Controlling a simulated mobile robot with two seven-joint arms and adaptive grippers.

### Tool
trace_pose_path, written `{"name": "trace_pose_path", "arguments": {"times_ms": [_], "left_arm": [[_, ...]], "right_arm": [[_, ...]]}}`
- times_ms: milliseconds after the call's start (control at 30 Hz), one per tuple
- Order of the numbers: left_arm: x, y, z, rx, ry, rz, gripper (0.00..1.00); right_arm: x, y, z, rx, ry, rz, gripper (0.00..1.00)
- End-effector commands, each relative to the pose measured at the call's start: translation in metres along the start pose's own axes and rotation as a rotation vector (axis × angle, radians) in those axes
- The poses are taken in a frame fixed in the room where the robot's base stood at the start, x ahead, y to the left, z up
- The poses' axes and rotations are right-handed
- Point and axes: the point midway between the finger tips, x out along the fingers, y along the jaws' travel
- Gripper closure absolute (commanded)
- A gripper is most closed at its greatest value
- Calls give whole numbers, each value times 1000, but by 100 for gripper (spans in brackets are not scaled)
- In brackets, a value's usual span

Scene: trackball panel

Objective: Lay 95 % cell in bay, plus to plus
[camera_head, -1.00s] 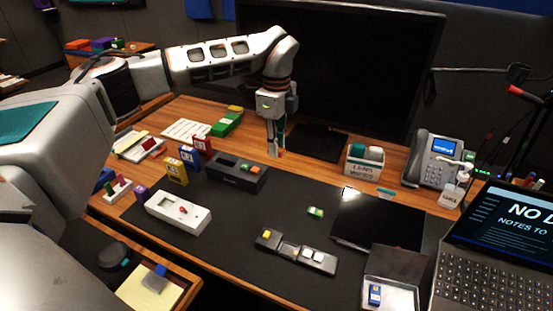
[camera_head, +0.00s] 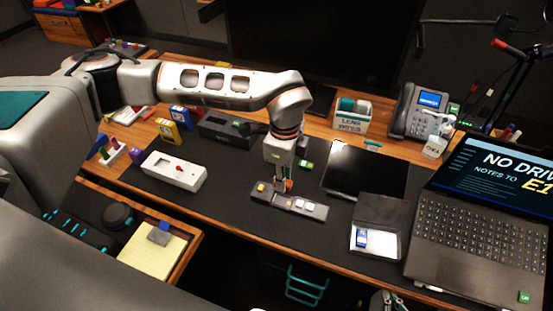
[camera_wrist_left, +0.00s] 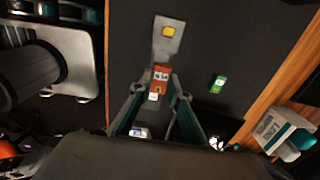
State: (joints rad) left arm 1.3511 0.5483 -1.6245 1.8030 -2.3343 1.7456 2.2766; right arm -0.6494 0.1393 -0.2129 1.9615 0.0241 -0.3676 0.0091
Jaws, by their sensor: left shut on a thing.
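My left gripper (camera_head: 283,184) reaches down over the grey panel (camera_head: 262,197) on the desk mat. It is shut on an orange cell (camera_wrist_left: 160,83), which shows between the fingertips in the left wrist view. The cell is over or in the middle of the panel; I cannot tell whether it touches the bay floor. Its label and plus mark are too small to read. The panel's yellow part (camera_wrist_left: 168,32) lies beyond the cell, and white parts (camera_head: 306,205) lie on the other side. A grey, cropped shape at the bottom edge seems to be my right gripper (camera_head: 384,300); its jaws are unclear.
A green cell (camera_head: 305,164) lies loose on the mat behind the panel. A white device (camera_head: 173,170) is left, a black holder (camera_head: 222,132) behind. An open case (camera_head: 376,238) with a blue cell (camera_head: 361,238) and a laptop (camera_head: 470,215) are right. Mat in front is clear.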

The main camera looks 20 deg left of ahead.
Motion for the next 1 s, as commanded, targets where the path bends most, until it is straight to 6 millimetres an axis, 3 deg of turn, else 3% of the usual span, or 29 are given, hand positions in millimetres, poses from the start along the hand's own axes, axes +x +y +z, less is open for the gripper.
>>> {"name": "trace_pose_path", "arguments": {"times_ms": [467, 1000], "left_arm": [[1, 0, 0, 0, 2, 0, 100], [35, 0, 0, 0, 1, 1, 100]], "right_arm": [[2, 0, 5, 0, -4, 0, 100], [12, -4, 23, 2, -8, -2, 100]]}}
